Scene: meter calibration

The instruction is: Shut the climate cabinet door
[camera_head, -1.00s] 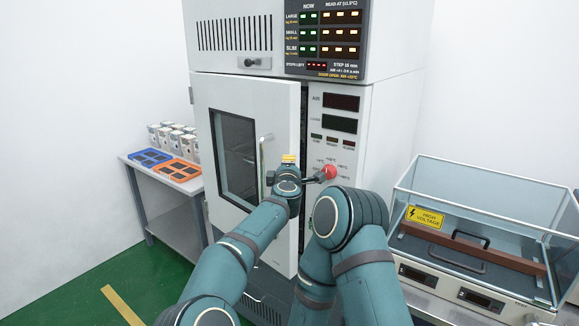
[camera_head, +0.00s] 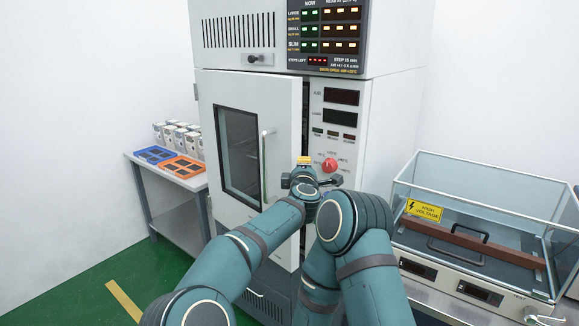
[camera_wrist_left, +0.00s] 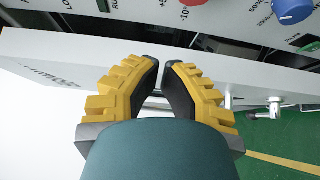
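The climate cabinet (camera_head: 394,120) stands in the middle of the head view. Its white door (camera_head: 283,105) has a dark window and a vertical bar handle (camera_head: 263,165). The door stands ajar, with a dark gap along its right edge. The door edge (camera_wrist_left: 240,78) crosses just beyond the tips; contact is unclear. My right gripper is not in view.
A control panel with a red knob (camera_head: 329,165) is right of the door. A glass-walled bench (camera_head: 480,190) with a high-voltage sign stands at the right. A side table (camera_head: 196,180) with blue and orange trays and several small boxes stands at the left.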

